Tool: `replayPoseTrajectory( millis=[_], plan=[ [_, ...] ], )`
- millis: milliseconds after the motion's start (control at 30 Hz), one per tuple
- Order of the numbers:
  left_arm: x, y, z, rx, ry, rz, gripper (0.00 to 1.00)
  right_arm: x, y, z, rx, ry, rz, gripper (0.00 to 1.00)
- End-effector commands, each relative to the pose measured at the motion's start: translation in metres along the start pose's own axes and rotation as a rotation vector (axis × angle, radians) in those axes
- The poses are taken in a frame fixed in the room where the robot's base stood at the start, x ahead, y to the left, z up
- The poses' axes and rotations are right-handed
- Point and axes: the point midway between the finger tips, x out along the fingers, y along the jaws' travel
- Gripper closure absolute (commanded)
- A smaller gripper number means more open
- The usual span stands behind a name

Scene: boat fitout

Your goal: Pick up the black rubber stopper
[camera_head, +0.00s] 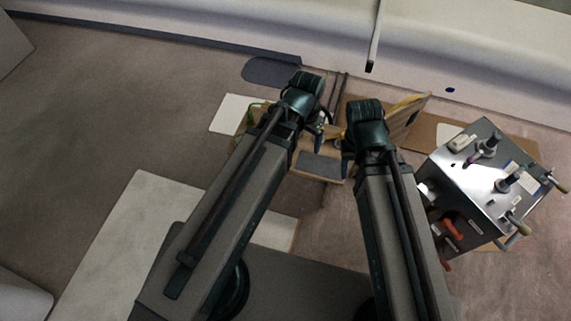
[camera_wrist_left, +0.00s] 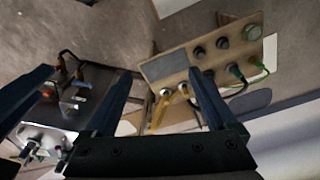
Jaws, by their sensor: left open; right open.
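Several small black round pieces stand on a tan wooden board (camera_wrist_left: 182,90) in the left wrist view. One dark piece (camera_wrist_left: 222,43) is in the middle of them, another (camera_wrist_left: 198,52) beside it; I cannot tell which is the rubber stopper. In the head view the board (camera_head: 333,178) is mostly hidden by my arms, and no stopper can be made out. My left gripper (camera_wrist_left: 160,76) is open and empty, its fingers spread over the board's near end, apart from the black pieces. My right gripper (camera_head: 347,160) is open in the head view, right of the board's middle.
A metal box (camera_head: 480,185) with knobs and handles stands at right. A yellow-edged wooden panel (camera_head: 405,120) leans behind my right gripper. Green-ended cords (camera_wrist_left: 236,74) lie at the board's edge. A pale sheet (camera_head: 130,220) lies at left. A white hull wall (camera_head: 230,30) bounds the back.

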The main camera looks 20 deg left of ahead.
Motion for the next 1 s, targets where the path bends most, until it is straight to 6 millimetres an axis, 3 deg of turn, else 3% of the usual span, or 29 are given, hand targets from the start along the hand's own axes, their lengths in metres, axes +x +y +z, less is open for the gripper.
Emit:
replayPoseTrajectory(
  millis=[33, 500, 733, 1000],
  plan=[
    [0.039, -0.011, -0.006, -0.001, 0.02, 0.009, 0.09, 0.038, -0.004, -0.002, -0.001, 0.0, 0.001, 0.5],
    [0.198, -0.107, -0.043, 0.035, 0.225, 0.037, 0.09, 0.202, -0.019, -0.012, -0.006, 0.002, 0.004, 0.5],
    [0.242, -0.145, -0.051, 0.044, 0.298, 0.024, 0.09, 0.25, -0.024, -0.015, -0.008, 0.002, 0.005, 0.5],
    [0.253, -0.16, -0.053, 0.049, 0.327, 0.015, 0.09, 0.263, -0.025, -0.016, -0.009, 0.002, 0.005, 0.5]
  ],
)
